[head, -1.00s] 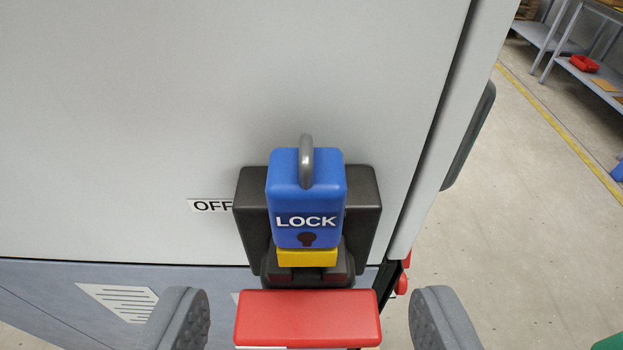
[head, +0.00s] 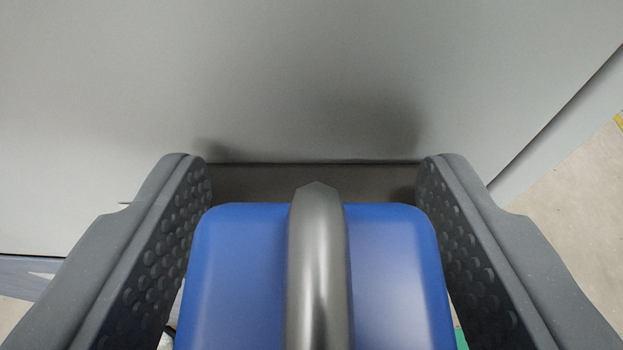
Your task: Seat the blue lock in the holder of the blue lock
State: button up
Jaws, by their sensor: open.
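The blue lock (head: 240,275) fills the lower middle of the head view, seen from above with its grey metal shackle (head: 318,265) toward me. My gripper (head: 315,185) is open, with one dark, studded finger on each side of the lock. The left finger is very close to the lock's side, and a small gap shows at the right; I cannot tell whether either touches. A dark block (head: 255,183) shows behind the lock against the cabinet. The lock's front and underside are hidden, and I cannot make out a separate holder.
The grey cabinet wall (head: 300,70) stands close behind the lock and fills most of the view. Its right edge runs diagonally at the right, with the open floor (head: 580,190) beyond it.

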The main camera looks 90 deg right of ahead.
jog(key=c, duration=1.1)
jog(key=shift+w+r, duration=0.1)
jog(key=shift+r, duration=0.45)
notch_tip(320, 180, up, 6)
jog(key=shift+f+b, duration=0.2)
jog(key=shift+b, duration=0.5)
jog(key=a, duration=1.7)
jog(key=shift+s+a+r, duration=0.15)
jog(key=shift+s+a, duration=0.2)
jog(key=shift+a, duration=0.05)
